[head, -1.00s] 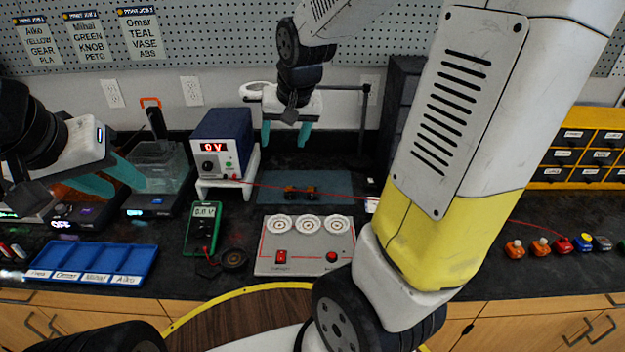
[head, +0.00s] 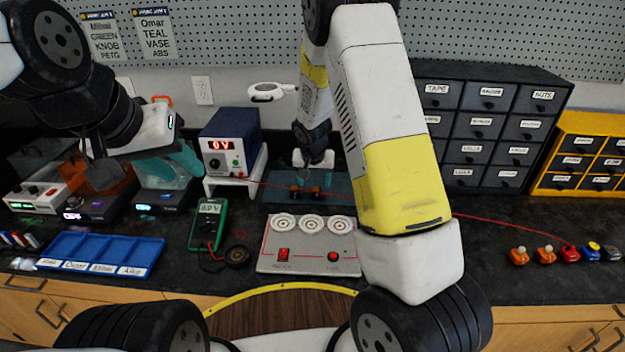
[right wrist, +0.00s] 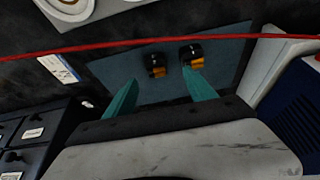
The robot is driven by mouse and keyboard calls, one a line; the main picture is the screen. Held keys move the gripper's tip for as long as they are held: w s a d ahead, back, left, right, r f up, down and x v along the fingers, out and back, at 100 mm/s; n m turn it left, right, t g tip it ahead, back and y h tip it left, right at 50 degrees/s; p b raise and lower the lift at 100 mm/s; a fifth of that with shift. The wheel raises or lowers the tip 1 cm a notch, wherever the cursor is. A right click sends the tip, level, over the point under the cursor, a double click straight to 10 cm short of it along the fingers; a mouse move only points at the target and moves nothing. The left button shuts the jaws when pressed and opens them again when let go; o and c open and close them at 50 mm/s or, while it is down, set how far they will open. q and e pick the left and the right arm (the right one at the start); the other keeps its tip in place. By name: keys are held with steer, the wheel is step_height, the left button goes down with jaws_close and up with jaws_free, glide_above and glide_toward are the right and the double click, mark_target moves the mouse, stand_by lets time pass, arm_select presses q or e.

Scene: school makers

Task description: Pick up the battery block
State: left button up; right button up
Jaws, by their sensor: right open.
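Two small black-and-orange blocks lie side by side on a blue-grey mat (head: 343,192) at the back of the bench. They are the left block (head: 293,191) and the right block (head: 317,192) in the head view, and both show in the right wrist view (right wrist: 155,66) (right wrist: 192,55). I cannot tell which is the battery block. My right gripper (head: 312,172) is open above the mat, its teal fingers (right wrist: 160,93) pointing toward the blocks with nothing between them. My left gripper (head: 183,165) is at the left; its jaw opening is unclear.
A red wire (head: 480,216) runs across the bench, also crossing the right wrist view (right wrist: 120,45). A blue power supply (head: 226,142) on a white stand is left of the mat. A control panel (head: 308,258) stands in front, dark drawers (head: 490,125) to the right.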

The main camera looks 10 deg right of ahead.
mark_target(317, 189)
steer(key=x, duration=0.5)
steer(key=shift+w+d+f, duration=0.15)
steer(key=shift+d+f, duration=0.05)
steer(key=shift+d, duration=0.2)
jaws_close()
